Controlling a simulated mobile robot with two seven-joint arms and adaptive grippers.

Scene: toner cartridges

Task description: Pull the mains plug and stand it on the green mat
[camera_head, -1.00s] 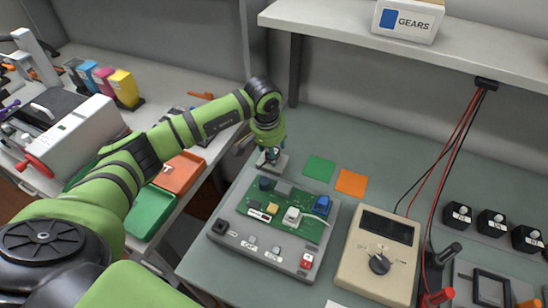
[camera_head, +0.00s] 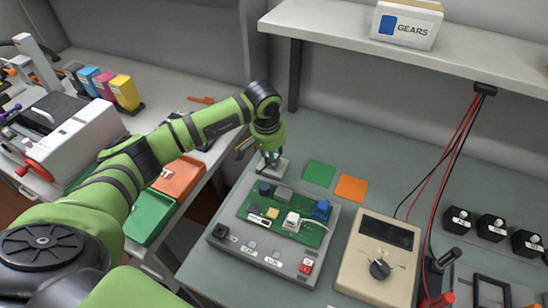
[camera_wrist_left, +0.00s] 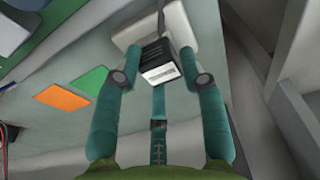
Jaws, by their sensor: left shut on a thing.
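The mains plug (camera_wrist_left: 160,62) is a dark block with a white printed label, and a dark cord runs from it in the left wrist view. It is at a pale socket block (camera_wrist_left: 128,34), which also shows in the head view (camera_head: 280,170); whether its pins are in the socket is hidden. My left gripper (camera_wrist_left: 160,78) is shut on the plug, one teal finger on each side; in the head view it (camera_head: 271,158) points down at the socket block. The green mat (camera_head: 319,173) lies flat and bare to the right. My right gripper is not in view.
An orange mat (camera_head: 351,188) lies beside the green one. A grey unit with a circuit board (camera_head: 270,246) stands in front, and a beige meter (camera_head: 380,258) right of it. A shelf (camera_head: 330,38) overhangs the back. The bench behind the mats is clear.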

